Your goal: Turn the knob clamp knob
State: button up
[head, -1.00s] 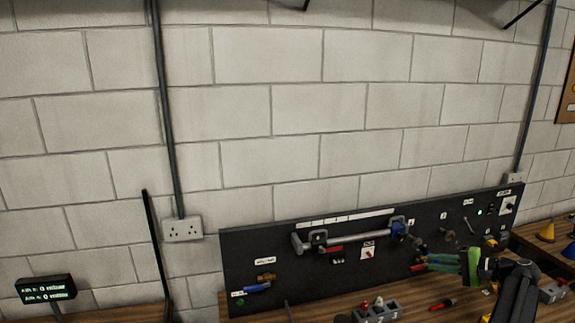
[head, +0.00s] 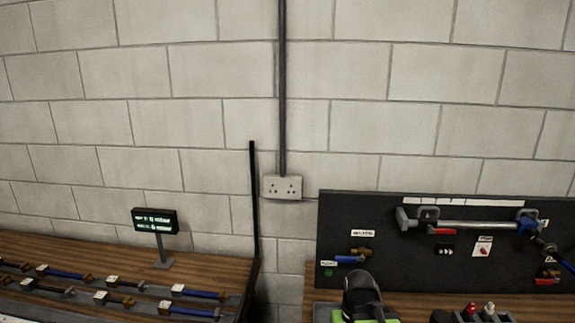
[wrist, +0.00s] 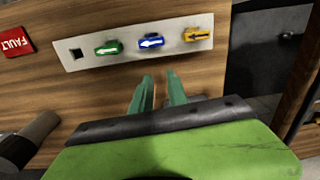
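No part in view can be surely told as the knob clamp knob. In the head view a dark board (head: 345,222) carries a horizontal grey bar (head: 470,224) held in brackets, with a blue fitting (head: 527,226) on its right end. A small dark round part (head: 549,249) sits below that fitting and could be a knob. In the wrist view my gripper (wrist: 159,77) has its two green fingers apart with nothing between them. They point at a pale plate with green (wrist: 108,47), blue (wrist: 151,43) and yellow (wrist: 197,34) arrow-marked parts, short of touching it.
A wooden bench (head: 100,245) at left holds several blue- and dark-handled parts and a small display (head: 155,221). A black post (head: 254,205) and a wall socket (head: 282,187) stand beside the board. A red FAULT label (wrist: 14,41) shows in the wrist view.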

aim_at(533, 235)
jog(key=z, duration=1.25)
